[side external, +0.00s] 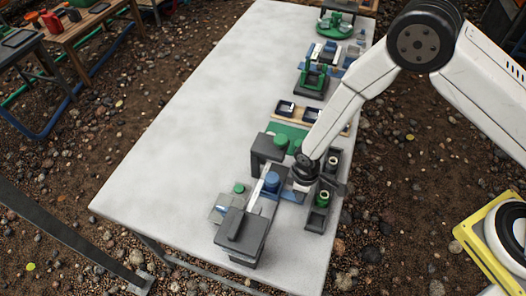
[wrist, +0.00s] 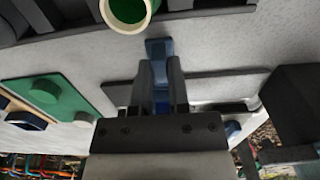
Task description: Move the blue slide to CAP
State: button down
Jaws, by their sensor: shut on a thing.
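The blue slide (wrist: 158,50) is between the two fingers of my gripper (wrist: 160,75) in the wrist view. My gripper is shut on it, and the fingers hide its sides. In the side view my gripper (side external: 300,190) is low over the near part of the table, and a flat blue part of the slide (side external: 288,195) shows to its left. A blue round knob (side external: 271,182) stands just left of that; I cannot tell whether it belongs to the slide. No CAP mark is readable in either view.
A dark grey block (side external: 240,235) stands nearest the table's front, and another (side external: 267,150) stands behind the knob. A green plate (side external: 290,135) lies behind. The table's left half (side external: 180,130) is bare.

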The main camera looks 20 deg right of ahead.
jog(key=shift+w+d, duration=2.25)
jog(key=shift+w, duration=0.15)
jog(key=c, duration=0.7)
grip_release()
jog(key=shift+r, duration=0.15)
jog(key=shift+s+r, duration=0.1)
jog(key=shift+r, duration=3.25)
